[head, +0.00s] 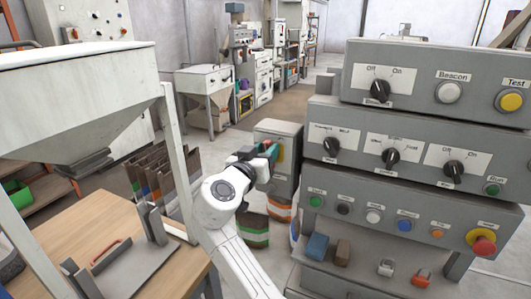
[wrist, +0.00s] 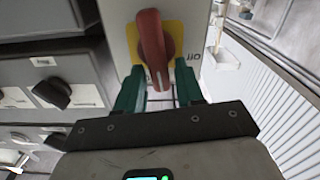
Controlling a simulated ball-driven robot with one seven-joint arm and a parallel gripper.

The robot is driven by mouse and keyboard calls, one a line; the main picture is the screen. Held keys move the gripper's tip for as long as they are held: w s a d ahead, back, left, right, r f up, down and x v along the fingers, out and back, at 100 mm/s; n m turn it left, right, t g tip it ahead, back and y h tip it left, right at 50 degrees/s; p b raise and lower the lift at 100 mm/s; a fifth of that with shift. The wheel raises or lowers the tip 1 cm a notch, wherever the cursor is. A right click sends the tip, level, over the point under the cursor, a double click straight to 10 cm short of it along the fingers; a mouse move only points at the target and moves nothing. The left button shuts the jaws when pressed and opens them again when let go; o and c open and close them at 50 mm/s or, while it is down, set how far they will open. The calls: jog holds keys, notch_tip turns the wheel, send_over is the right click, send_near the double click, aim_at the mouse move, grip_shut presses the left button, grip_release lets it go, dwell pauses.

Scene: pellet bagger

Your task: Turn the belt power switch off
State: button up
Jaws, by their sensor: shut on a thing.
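The belt power switch is a red rotary handle (wrist: 150,40) on a yellow plate (wrist: 176,34), fixed to the face of a grey box (wrist: 115,22). In the wrist view the handle points nearly straight down the picture, and an "off" mark shows at the plate's lower right. My gripper (wrist: 159,88) has its green fingers on either side of the handle's near end, shut on it. In the head view my gripper (head: 268,152) is at the front of the grey box (head: 283,185); it hides the handle there.
A grey control console (head: 420,140) with knobs and buttons stands close on the right. A hopper (head: 80,100) over a wooden table (head: 125,265) is on the left. Striped drums (head: 255,230) are below the box.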

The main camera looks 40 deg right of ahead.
jog(key=shift+w+a+f+n+p, duration=0.1)
jog(key=shift+w+f+n+p, duration=0.5)
jog(key=shift+n, duration=2.05)
jog(key=shift+s+a+f+n+p, duration=0.15)
jog(key=shift+n+p, duration=0.85)
jog(key=shift+n, duration=1.7)
jog(key=shift+w+f+n+p, duration=0.4)
jog(key=shift+n+p, duration=0.4)
jog(key=shift+n, duration=1.85)
jog(key=shift+f, duration=0.1)
jog(key=o, duration=0.8)
jog(key=shift+c, duration=0.2)
jog(key=b+v, duration=0.2)
jog(key=v, duration=0.8)
jog(key=shift+s+a, duration=0.2)
jog(key=shift+a, duration=0.15)
